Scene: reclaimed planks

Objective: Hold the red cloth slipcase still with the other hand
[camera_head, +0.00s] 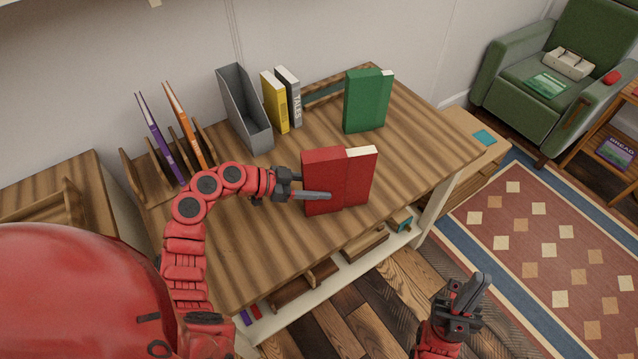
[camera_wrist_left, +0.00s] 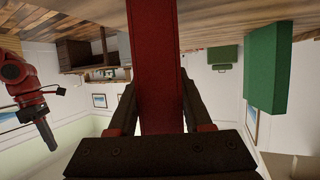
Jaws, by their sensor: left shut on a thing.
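The red cloth slipcase (camera_head: 325,182) stands upright near the front edge of the wooden desk (camera_head: 250,240). A red piece with a cream top edge (camera_head: 361,152) sits at its right side. My left gripper (camera_head: 308,194) is shut on the slipcase from its left side, one finger lying across the front face. In the left wrist view the slipcase (camera_wrist_left: 155,70) runs between both fingers. My right gripper (camera_head: 466,296) is away from the slipcase, at the lower right above the floor; I cannot tell whether its fingers are apart.
A green slipcase (camera_head: 366,102) stands behind on the desk's right. Yellow (camera_head: 275,102) and grey (camera_head: 290,95) books stand beside a grey file holder (camera_head: 246,110). A wooden rack (camera_head: 150,178) holds purple and orange books. The desk right of the red slipcase is clear.

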